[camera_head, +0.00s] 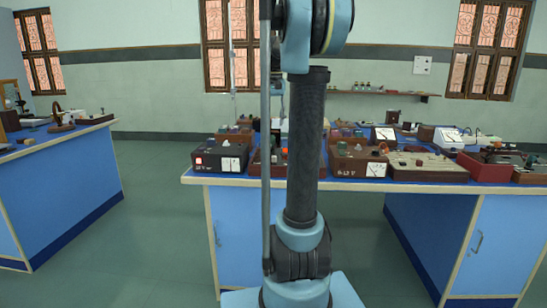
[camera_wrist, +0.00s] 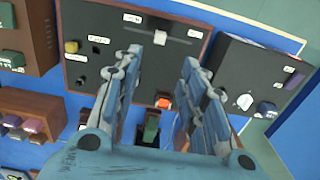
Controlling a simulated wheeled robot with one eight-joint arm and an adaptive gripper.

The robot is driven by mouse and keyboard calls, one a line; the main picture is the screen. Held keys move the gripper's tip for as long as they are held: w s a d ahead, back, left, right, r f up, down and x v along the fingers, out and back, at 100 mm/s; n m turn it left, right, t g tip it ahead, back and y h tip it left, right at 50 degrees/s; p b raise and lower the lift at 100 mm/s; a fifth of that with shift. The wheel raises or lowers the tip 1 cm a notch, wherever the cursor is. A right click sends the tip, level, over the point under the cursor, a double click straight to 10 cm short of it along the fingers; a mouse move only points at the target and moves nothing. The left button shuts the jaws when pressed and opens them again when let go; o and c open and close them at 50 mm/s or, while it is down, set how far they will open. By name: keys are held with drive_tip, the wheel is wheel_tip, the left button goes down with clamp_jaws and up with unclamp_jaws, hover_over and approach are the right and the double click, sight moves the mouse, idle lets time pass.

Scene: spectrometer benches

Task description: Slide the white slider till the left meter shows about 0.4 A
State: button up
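In the wrist view my gripper (camera_wrist: 163,58) is open, with its two fingers apart and nothing visible between them. It hangs over a dark panel (camera_wrist: 85,70) in a brown wooden frame. In the head view a white-faced meter (camera_head: 376,169) is on a brown box right of my arm. Its reading is too small to make out. I cannot tell which meter is the left one.
A black box (camera_wrist: 250,80) with a white knob stands right of the panel. A brown box (camera_wrist: 30,115) with several terminals is at lower left. In the head view a pale board (camera_head: 428,165) and another white meter (camera_head: 448,136) stand farther right on the crowded blue bench.

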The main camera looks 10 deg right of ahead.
sight(274, 159)
wheel_tip(274, 159, down, 16)
drive_tip(key=shift+r, duration=0.2)
idle(0.4)
drive_tip(key=shift+c, duration=0.3)
clamp_jaws()
